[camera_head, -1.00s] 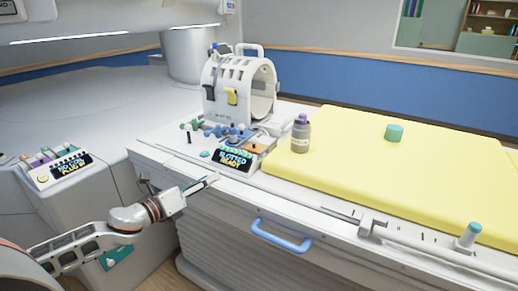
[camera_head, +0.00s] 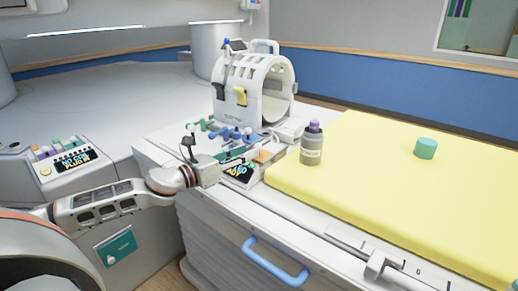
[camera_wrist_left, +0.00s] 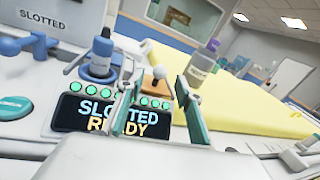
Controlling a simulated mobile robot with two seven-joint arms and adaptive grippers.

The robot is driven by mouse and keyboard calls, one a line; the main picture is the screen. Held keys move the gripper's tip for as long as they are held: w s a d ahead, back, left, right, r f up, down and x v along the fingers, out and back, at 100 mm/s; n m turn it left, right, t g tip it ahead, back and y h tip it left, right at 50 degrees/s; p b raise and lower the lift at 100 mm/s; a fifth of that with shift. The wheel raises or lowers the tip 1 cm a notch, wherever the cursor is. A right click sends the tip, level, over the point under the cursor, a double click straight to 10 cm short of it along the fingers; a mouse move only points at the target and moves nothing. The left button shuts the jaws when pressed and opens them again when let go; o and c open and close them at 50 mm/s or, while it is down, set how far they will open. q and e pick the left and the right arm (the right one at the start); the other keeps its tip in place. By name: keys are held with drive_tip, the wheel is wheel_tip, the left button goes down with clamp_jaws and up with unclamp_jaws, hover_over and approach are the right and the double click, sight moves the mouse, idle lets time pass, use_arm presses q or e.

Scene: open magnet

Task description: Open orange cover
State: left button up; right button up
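The orange cover (camera_head: 266,155) is a small flat piece at the end of the bench, beside the yellow mattress. In the left wrist view the orange cover (camera_wrist_left: 155,90) has a pale round knob on top and lies beyond the display panel. My left gripper (camera_head: 238,162) reaches over the display panel, just left of the cover. In the left wrist view its two fingers (camera_wrist_left: 158,78) stand apart with the knob seen between them, and nothing is held. Whether a finger touches the cover cannot be told. My right gripper is not in view.
The display panel (camera_wrist_left: 115,115) reads "SLOTTED READY". A blue-topped peg (camera_wrist_left: 101,55) stands left of the fingers. A purple-capped bottle (camera_head: 312,145) stands on the mattress (camera_head: 375,165) to the right. A white ring-shaped coil (camera_head: 252,88) stands behind. A blue handle (camera_head: 275,262) juts from the bench front.

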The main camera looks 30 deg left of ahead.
sight(260, 149)
use_arm(q)
drive_tip(key=shift+x, duration=2.75)
clamp_jaws()
